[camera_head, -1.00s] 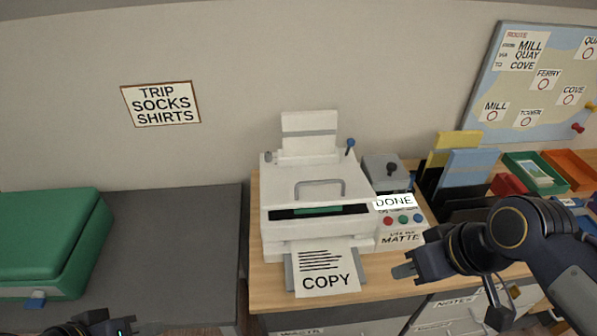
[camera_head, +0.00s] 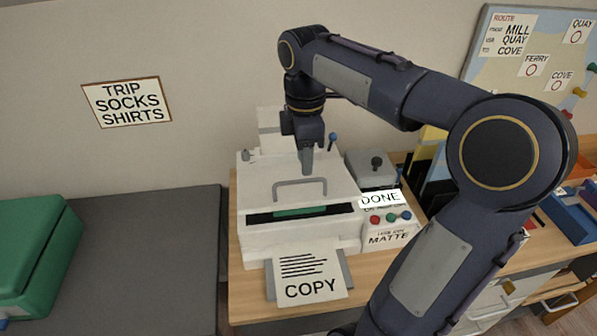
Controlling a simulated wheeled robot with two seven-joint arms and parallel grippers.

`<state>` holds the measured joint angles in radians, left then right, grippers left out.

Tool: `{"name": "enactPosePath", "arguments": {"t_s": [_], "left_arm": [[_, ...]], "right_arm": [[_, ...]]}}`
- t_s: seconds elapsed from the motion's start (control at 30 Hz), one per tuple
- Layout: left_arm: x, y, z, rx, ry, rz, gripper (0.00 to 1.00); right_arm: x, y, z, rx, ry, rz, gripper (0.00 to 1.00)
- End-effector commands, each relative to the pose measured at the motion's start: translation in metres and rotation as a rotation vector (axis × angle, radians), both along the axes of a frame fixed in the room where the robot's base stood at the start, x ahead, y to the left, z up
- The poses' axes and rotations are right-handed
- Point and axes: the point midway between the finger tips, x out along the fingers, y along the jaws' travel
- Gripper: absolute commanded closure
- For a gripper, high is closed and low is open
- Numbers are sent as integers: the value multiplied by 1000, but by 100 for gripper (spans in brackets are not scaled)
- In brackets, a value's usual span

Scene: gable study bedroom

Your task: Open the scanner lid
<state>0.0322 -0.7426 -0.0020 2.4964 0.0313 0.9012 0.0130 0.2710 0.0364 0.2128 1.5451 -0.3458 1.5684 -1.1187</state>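The white scanner (camera_head: 258,235) stands on the wooden desk, with a printed COPY sheet (camera_head: 309,276) on its front tray. Its lid (camera_head: 265,180) looks shut and lies flat, with a grey bar handle (camera_head: 299,190) near the front edge. My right gripper (camera_head: 306,168) points down over the lid, just behind the handle. Its fingers show as one narrow shape, so I cannot tell whether they are apart, or whether they touch the lid. It does not appear to hold the handle. My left gripper is out of the picture.
A button panel (camera_head: 390,222) with a DONE sign (camera_head: 380,199) is right of the scanner, before a grey box (camera_head: 371,168) with a knob. Folders (camera_head: 433,140) stand farther right. A green case (camera_head: 38,250) lies on the dark surface at left, which is otherwise clear.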

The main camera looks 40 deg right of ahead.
Motion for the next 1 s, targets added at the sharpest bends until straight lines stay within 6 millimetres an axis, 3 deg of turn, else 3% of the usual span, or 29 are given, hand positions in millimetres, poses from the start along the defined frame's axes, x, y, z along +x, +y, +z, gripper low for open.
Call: {"name": "enactPosePath", "arguments": {"t_s": [0.1, 0.23, 0.6, 0.83, 1.0], "left_arm": [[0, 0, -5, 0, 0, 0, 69], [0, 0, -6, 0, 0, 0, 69], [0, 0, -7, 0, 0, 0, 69], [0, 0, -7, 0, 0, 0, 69], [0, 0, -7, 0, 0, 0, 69]], "right_arm": [[-1, 0, -21, 1, 3, -2, 70], [-1, 1, -35, 0, 1, -2, 70], [-1, 1, -42, 1, -2, -2, 70], [-1, 1, -42, 1, -2, -2, 98], [-1, 1, -42, 1, -2, -2, 100]]}}
